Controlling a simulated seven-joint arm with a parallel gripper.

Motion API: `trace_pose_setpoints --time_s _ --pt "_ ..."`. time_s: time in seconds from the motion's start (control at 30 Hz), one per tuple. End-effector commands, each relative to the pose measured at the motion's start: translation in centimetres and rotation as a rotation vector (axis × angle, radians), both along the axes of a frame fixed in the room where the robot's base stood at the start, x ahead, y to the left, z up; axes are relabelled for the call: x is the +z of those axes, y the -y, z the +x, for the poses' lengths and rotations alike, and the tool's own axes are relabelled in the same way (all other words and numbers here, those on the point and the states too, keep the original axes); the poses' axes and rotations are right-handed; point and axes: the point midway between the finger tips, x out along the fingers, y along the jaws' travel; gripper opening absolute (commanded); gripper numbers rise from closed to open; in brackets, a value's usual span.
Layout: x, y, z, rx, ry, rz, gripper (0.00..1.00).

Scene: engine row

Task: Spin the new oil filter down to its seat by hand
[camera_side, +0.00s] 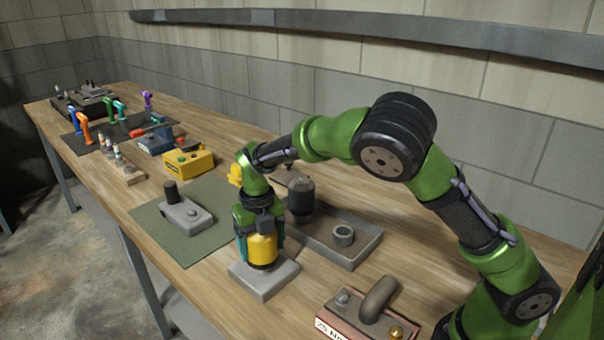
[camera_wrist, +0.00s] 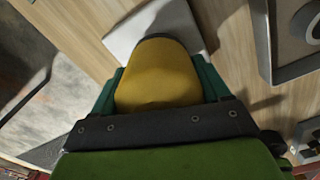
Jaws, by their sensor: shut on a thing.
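The new oil filter is the yellow canister (camera_side: 263,249), upright on a light grey block (camera_side: 264,279) near the table's front edge. My gripper (camera_side: 260,238) points down over it and is shut around its sides, with a teal finger on each side. In the wrist view the yellow filter (camera_wrist: 160,75) fills the space between the teal fingers, and the grey block (camera_wrist: 128,38) shows beyond it. The filter's lower end is dark and sits at the block's top; I cannot tell whether it is fully against it.
A grey tray (camera_side: 352,256) behind the block holds a dark canister (camera_side: 301,196) and a grey ring (camera_side: 343,234). A reddish block with a curved handle (camera_side: 378,300) stands at front right. A green mat (camera_side: 160,226) with a grey part (camera_side: 186,214) lies left. Bare wood lies between.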

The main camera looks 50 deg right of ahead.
Motion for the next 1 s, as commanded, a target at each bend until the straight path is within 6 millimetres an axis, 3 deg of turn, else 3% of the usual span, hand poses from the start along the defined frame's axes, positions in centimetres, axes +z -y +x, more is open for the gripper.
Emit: trace_pose_setpoints --time_s 0.5,1.0 --pt "-0.19 0.02 -0.1 -0.429 -0.003 -0.008 0.31" --pt "-0.02 -0.22 -0.07 -0.482 -0.003 0.004 0.31"
